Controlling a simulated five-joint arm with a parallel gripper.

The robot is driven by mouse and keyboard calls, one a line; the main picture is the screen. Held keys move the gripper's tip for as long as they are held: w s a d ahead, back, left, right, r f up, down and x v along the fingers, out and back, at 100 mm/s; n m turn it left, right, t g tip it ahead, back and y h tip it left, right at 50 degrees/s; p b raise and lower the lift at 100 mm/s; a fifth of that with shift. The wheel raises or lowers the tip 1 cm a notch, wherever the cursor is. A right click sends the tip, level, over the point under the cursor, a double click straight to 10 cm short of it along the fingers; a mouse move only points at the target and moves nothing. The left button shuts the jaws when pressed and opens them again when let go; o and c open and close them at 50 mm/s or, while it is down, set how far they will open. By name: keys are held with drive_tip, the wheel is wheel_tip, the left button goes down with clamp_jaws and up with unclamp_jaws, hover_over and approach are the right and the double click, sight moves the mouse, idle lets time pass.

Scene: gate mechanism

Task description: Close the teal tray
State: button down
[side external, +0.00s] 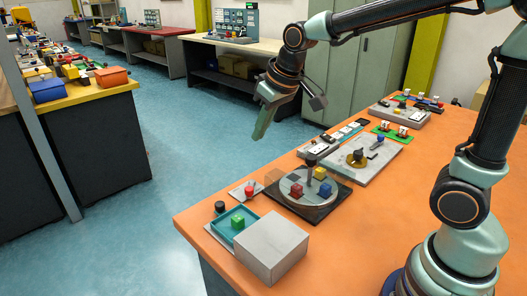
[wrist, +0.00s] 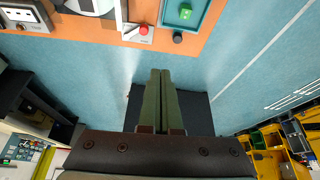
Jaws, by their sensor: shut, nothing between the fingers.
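The teal tray (side external: 247,215) sticks out of a grey box-shaped housing (side external: 262,243) at the near corner of the orange table. A green cube (side external: 238,221) sits inside the tray, and a round black knob (side external: 219,207) is at its outer end. In the wrist view the tray (wrist: 170,14), the green cube (wrist: 185,11) and the black knob (wrist: 178,38) show at the top edge; the housing is out of that view. My gripper (side external: 262,128) is shut and empty, raised beyond the table's far edge, well apart from the tray. Its green fingers (wrist: 160,76) lie together in the wrist view.
A red button (side external: 249,190) on a small plate is next to the tray. A round turntable (side external: 308,187) with coloured cubes stands behind the housing. Grey panels with switches and a dial (side external: 357,156) line the table further back. Blue floor (side external: 150,225) lies open beyond the table edge.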

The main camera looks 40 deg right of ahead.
drive_tip(key=shift+n+g, duration=0.5)
drive_tip(key=w+a+f, duration=0.2)
drive_tip(key=w+f, duration=0.3)
drive_tip(key=f, duration=0.2)
drive_tip(key=w+a+f, duration=0.2)
drive_tip(key=w+f, duration=0.3)
drive_tip(key=f, duration=0.2)
drive_tip(key=w+a+f, duration=0.3)
drive_tip(key=w+f, duration=0.2)
drive_tip(key=f, duration=0.2)
drive_tip(key=shift+w+f, duration=0.35)
drive_tip(key=shift+f, duration=0.05)
drive_tip(key=shift+s+d+r, duration=0.1)
drive_tip(key=shift+s+d, duration=0.1)
drive_tip(key=shift+s, duration=0.75)
drive_tip(key=shift+s+d, duration=0.15)
drive_tip(key=shift+s, duration=0.8)
drive_tip(key=shift+s, duration=0.15)
approach(240, 231)
drive_tip(key=shift+y, duration=0.3)
drive_tip(key=x, duration=0.5)
drive_tip(key=shift+d, duration=0.2)
